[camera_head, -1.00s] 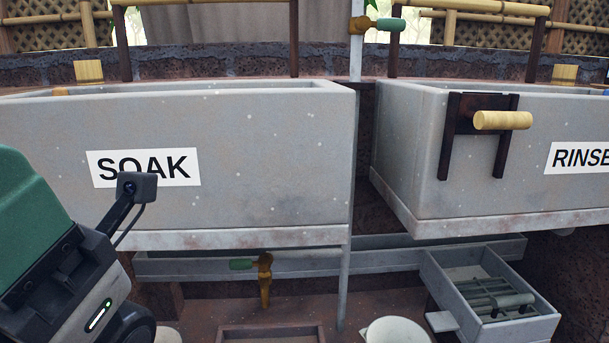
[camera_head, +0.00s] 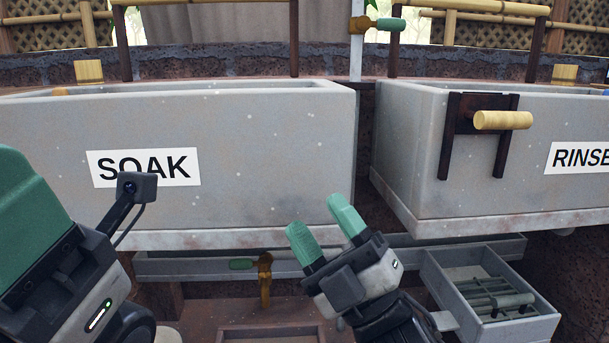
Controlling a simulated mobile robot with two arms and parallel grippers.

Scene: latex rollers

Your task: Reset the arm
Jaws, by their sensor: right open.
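My right gripper (camera_head: 325,226) shows at the lower middle, with two green fingertips pointing up and left. It is open, with a gap between the fingers and nothing in it. It is in front of the lower right part of the soak basin (camera_head: 250,150). My left arm fills the lower left of the view, with a green cover and a dark camera bracket. Whether its gripper is open or shut cannot be made out.
The grey rinse basin (camera_head: 410,150) stands at the right with a wooden roller (camera_head: 503,120) on a dark bracket. Below it is a grey tray (camera_head: 530,328) holding green rods. A brass tap (camera_head: 265,275) with a green handle is under the soak basin.

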